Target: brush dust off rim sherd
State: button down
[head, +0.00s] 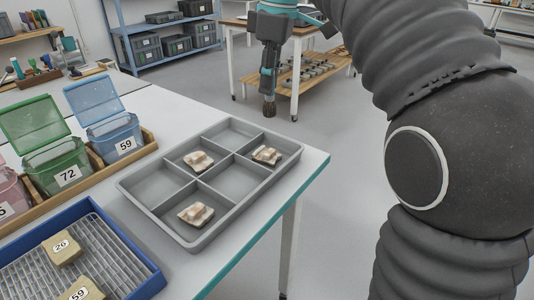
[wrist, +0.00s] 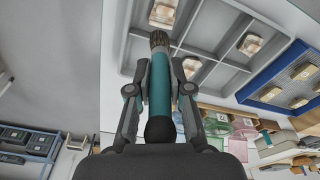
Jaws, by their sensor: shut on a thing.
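My gripper (head: 268,72) is shut on a brush with a teal handle (wrist: 160,95) and dark bristles (head: 269,108). The brush hangs bristles down in the head view, beyond the table's far right edge and apart from the tray. Three pale, brown-edged sherds lie in separate compartments of the grey divided tray (head: 124,188): one in the middle left (head: 198,160), one far right (head: 267,155), one near right (head: 196,213). I cannot tell which is the rim sherd, nor make out dust. The wrist view shows sherds too, one beside the right finger (wrist: 190,66).
A blue-rimmed rack (head: 150,278) with numbered tan blocks (head: 62,247) stands at the near left. Lidded green (head: 62,165) and blue (head: 118,138) bins sit in a wooden holder left of the tray. Open floor lies right of the table.

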aim_at(270, 117)
jog(key=shift+f, duration=0.15)
jog(key=shift+s+d+f+b, duration=0.1)
jog(key=shift+d+f+b, duration=0.05)
jog(key=shift+f+b, duration=1.1)
jog(key=shift+s+d+f+b, duration=0.1)
jog(key=shift+f+b, duration=0.6)
jog(key=shift+f, duration=0.95)
jog(key=shift+f+b, duration=0.7)
jog(key=shift+f, duration=0.4)
jog(key=shift+a, duration=0.1)
